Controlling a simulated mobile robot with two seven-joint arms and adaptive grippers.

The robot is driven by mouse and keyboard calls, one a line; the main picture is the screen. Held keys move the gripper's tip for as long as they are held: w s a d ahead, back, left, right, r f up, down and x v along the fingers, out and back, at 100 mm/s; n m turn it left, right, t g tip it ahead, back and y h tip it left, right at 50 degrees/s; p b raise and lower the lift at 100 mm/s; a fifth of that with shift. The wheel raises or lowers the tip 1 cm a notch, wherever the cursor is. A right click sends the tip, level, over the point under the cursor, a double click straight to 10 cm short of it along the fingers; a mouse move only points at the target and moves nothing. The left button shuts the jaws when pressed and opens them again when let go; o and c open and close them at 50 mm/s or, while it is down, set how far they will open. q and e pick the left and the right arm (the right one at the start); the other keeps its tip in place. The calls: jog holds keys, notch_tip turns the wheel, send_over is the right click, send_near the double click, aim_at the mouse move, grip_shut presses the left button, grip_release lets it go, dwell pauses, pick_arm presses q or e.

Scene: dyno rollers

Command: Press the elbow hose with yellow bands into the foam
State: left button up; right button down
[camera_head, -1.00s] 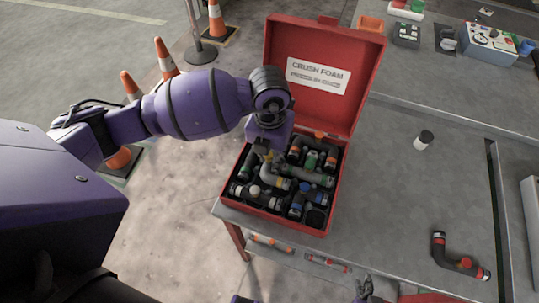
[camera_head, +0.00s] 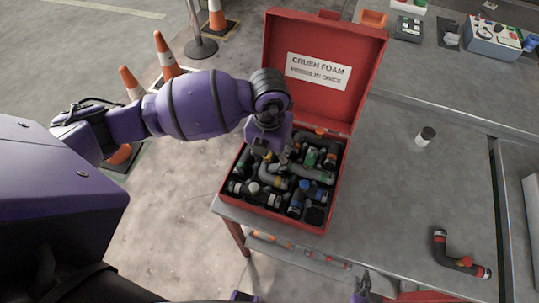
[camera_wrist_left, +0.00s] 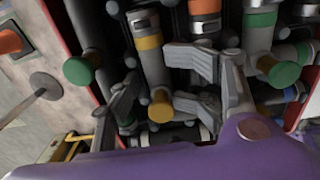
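The elbow hose with yellow bands (camera_wrist_left: 149,44) is in the left wrist view, with a yellow cap (camera_wrist_left: 161,106) on its near end. It lies among other hoses in the open red case (camera_head: 228,197). My left gripper (camera_head: 263,147) is down inside the case's left rear part. In the wrist view its fingers (camera_wrist_left: 153,88) stand close on both sides of the yellow-banded hose; whether they grip it is unclear. The black foam is mostly hidden under the hoses. My right gripper (camera_head: 363,290) shows only partly at the bottom edge, its opening unclear.
Several other banded hoses fill the case; the lid (camera_head: 322,95) stands open behind. Traffic cones (camera_head: 165,55) stand on the floor left.

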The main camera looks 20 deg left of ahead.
pick_arm(q)
jog(key=shift+r, duration=4.1)
jog(key=shift+f, duration=0.1)
